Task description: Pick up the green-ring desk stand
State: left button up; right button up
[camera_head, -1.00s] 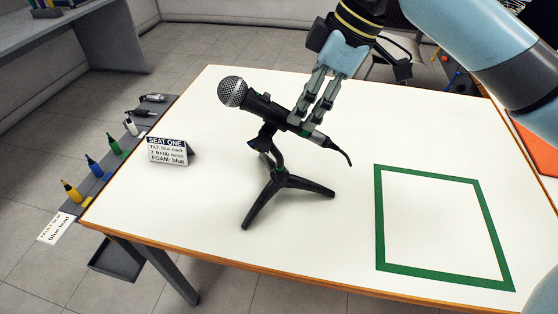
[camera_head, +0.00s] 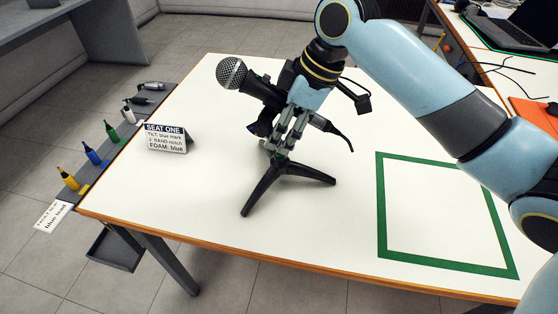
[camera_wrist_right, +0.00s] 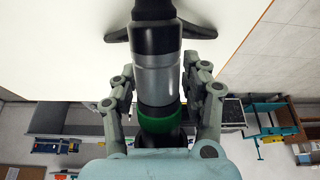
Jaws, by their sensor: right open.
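The green-ring desk stand is a black tripod (camera_head: 287,172) standing upright on the white table, its legs spread. It bears a tilted microphone (camera_head: 232,73) with a silver mesh head toward the left and a cable at the lower right. My right gripper (camera_head: 279,150) is open and reaches down over the stand's stem, covering part of it and of the microphone. In the right wrist view the stem with its green ring (camera_wrist_right: 158,120) lies between the two fingers of my right gripper (camera_wrist_right: 160,98), with visible gaps beside it. My left gripper is not in view.
A SEAT ONE card (camera_head: 165,138) stands left of the stand. A green square outline (camera_head: 381,215) marks clear table at the right. A laptop (camera_head: 515,25) sits on another table at upper right.

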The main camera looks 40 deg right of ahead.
grip_shut()
jog(key=shift+r, duration=0.1)
dwell(0.4)
